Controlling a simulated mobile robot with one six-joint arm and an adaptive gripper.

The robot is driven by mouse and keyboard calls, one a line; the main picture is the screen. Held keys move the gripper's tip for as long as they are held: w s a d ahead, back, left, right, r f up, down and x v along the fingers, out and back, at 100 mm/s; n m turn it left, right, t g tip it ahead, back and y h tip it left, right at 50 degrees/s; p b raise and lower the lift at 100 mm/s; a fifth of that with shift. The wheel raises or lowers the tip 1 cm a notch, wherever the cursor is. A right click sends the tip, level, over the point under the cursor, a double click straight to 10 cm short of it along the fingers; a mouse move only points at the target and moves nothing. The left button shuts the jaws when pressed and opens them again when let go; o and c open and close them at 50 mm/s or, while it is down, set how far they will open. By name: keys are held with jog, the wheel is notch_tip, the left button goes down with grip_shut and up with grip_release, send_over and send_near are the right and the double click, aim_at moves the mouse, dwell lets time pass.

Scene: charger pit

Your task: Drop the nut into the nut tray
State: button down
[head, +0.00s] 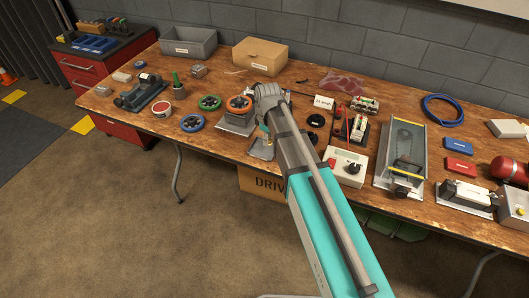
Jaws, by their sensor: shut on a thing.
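My gripper (264,124) points down over the front part of the bench, mostly hidden behind my own arm. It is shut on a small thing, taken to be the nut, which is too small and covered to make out. A small grey metal tray (259,153), likely the nut tray, lies at the bench's front edge just below my gripper. My arm covers the tray's right side. I cannot tell what is inside it.
The wooden bench (205,146) is crowded. An orange handwheel (238,104) on a grey base stands left of my gripper, with green (209,102) and blue (192,123) wheels further left. A white meter box (345,165) stands right of my arm.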

jog(key=shift+f+b, duration=0.8)
jog(key=shift+f, duration=0.3)
jog(key=shift+c, duration=2.2)
grip_release()
jog(key=shift+r, duration=0.2)
